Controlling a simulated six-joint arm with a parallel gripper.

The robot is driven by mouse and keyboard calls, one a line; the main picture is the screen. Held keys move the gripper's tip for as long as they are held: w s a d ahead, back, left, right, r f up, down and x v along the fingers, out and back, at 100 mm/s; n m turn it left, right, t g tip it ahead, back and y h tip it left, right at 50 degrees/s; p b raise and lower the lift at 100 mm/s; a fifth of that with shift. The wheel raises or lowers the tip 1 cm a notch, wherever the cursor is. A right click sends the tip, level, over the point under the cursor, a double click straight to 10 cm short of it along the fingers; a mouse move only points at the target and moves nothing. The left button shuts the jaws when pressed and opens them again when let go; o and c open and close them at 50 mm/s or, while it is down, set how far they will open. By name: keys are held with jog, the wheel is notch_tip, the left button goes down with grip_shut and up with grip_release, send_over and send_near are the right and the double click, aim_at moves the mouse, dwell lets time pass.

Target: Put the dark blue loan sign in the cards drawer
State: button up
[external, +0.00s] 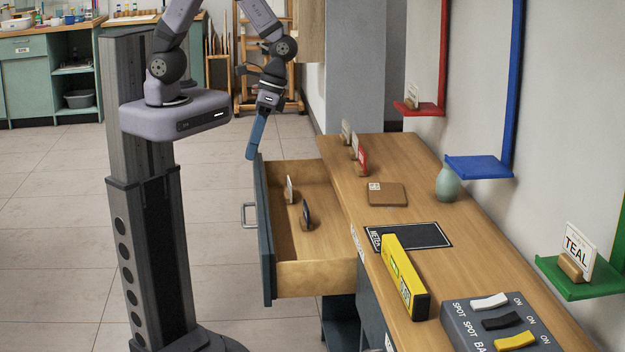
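The open drawer (312,280) slides out from the left side of the wooden counter. The dark sign's lettering and exact colour are too small to tell. My gripper (253,150) hangs above the floor, just beyond the drawer's far left corner and apart from both signs. A long blue piece points down from its end. I cannot tell whether its fingers are open or shut. The drawer's label is not visible.
On the counter are several small signs (362,158), a wooden block (387,194), a vase (447,183), a black mat (425,236), a yellow box (403,278) and a switch panel (500,322). Red, blue and green wall shelves flank the right side.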

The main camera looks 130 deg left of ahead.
jog(key=s+d+r+m+t+y, duration=0.1)
jog(key=s+d+r+m+y, duration=0.2)
jog(key=d+m, duration=0.3)
jog(key=shift+r+m+t+y, duration=0.3)
jog(key=shift+m+t, duration=0.1)
jog(key=shift+m, duration=0.8)
notch_tip(320, 180, up, 16)
jog(key=p, duration=1.7)
jog(key=s+d+f+n+g+b, duration=0.1)
jog(key=s+d+f+b, duration=0.1)
jog(key=f+b, duration=2.6)
jog(key=s+d+f+n+g+b, duration=0.1)
jog(key=s+f+n+b, duration=0.15)
jog(key=f+b, duration=2.55)
jog(key=w+a+f+m+t+b, duration=0.1)
jog(key=w+f+b, duration=0.1)
jog(key=f+b, duration=1.4)
jog(key=w+a+f+m+t+b, duration=0.1)
jog(key=w+a+f+m+b, duration=0.1)
jog(key=f+b, duration=1.5)
jog(key=shift+w+f+b, duration=0.2)
jog(key=shift+f+b, duration=0.1)
jog(key=shift+b, duration=0.45)
jog(key=shift+m, duration=0.25)
